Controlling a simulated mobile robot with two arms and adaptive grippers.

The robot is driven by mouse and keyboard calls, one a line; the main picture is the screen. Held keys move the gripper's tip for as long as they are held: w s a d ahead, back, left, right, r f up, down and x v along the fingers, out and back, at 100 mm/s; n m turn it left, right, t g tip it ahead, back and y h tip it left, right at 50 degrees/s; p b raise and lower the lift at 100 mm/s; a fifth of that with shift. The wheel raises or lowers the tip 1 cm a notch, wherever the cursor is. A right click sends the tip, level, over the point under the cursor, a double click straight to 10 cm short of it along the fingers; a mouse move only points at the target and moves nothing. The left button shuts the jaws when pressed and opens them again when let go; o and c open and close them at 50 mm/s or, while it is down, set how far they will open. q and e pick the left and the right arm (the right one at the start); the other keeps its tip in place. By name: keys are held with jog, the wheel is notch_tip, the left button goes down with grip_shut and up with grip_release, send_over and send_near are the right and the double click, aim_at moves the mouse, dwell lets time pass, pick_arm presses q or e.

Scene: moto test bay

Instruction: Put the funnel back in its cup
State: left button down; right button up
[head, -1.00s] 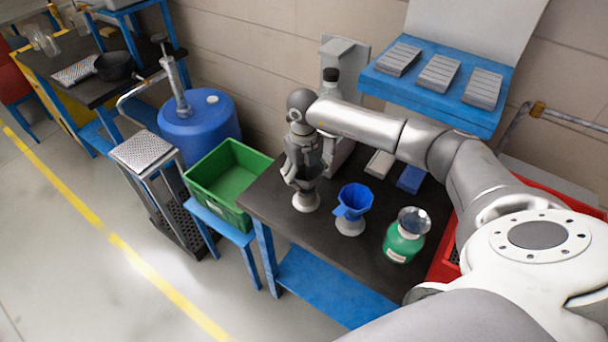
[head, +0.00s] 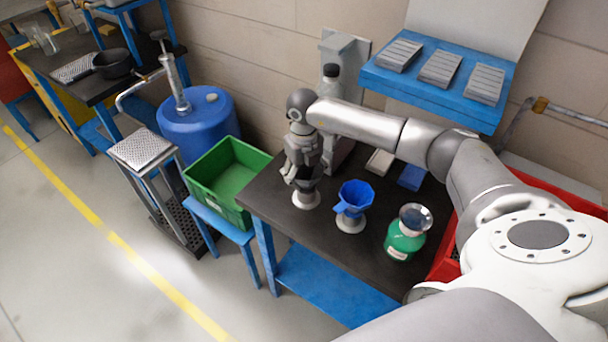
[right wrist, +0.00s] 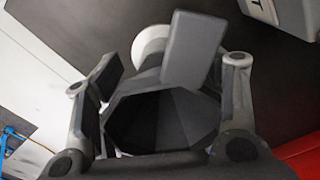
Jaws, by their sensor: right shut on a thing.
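A dark grey funnel with an eight-sided mouth (right wrist: 160,122) is between the fingers of my right gripper (head: 300,175), which is shut on it. The right gripper also shows in the right wrist view (right wrist: 145,85). A white cup (head: 306,201) stands on the dark table just below the funnel; part of it shows beyond a finger in the right wrist view (right wrist: 150,40). I cannot tell whether the funnel's spout is inside the cup. A blue funnel (head: 354,197) sits in a second white cup (head: 350,224) to the right. My left gripper is not in view.
A green jar (head: 404,240) with a shiny top stands right of the blue funnel. A green crate (head: 212,208) sits left of the dark table (head: 330,262). A blue shelf (head: 430,98) with grey blocks is behind. A red bin (head: 446,262) is at the right.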

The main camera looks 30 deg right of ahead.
jog(key=o, duration=1.2)
jog(key=shift+o, duration=0.2)
jog(key=shift+r, duration=0.1)
notch_tip(320, 180, up, 12)
